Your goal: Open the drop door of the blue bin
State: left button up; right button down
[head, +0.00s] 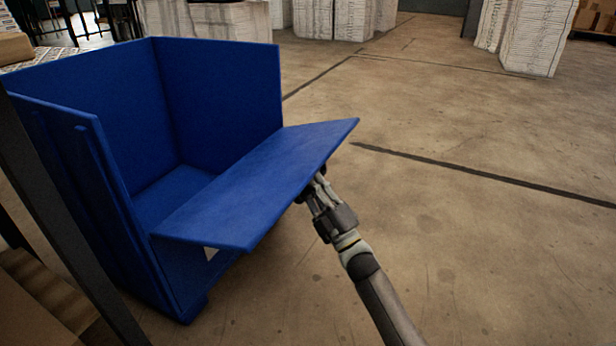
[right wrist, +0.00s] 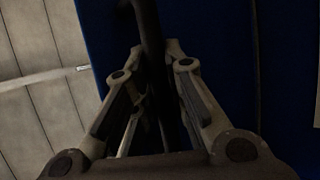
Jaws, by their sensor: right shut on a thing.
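The blue bin (head: 85,200) stands at the left of the head view, its inside empty where I can see it. Its drop door (head: 262,185) is folded outward to the right, lying close to level. My right gripper (head: 314,188) is under the door's outer side, its fingertips partly hidden by the door. In the right wrist view my right gripper (right wrist: 158,60) is shut on a dark bar-like handle (right wrist: 150,30) that runs in front of a blue panel (right wrist: 215,60). My left gripper is not in view.
Open concrete floor (head: 470,240) lies to the right of the bin. White wrapped stacks (head: 525,35) stand at the back. A dark post (head: 60,215) and brown boxes (head: 35,300) are close at the left edge.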

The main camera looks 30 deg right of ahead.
jog(key=shift+s+f, duration=0.1)
jog(key=shift+f, duration=0.05)
dwell(0.3)
jog(key=c, duration=1.5)
grip_release()
jog(key=shift+s+d, duration=0.1)
jog(key=shift+d, duration=0.05)
jog(key=shift+o, duration=0.2)
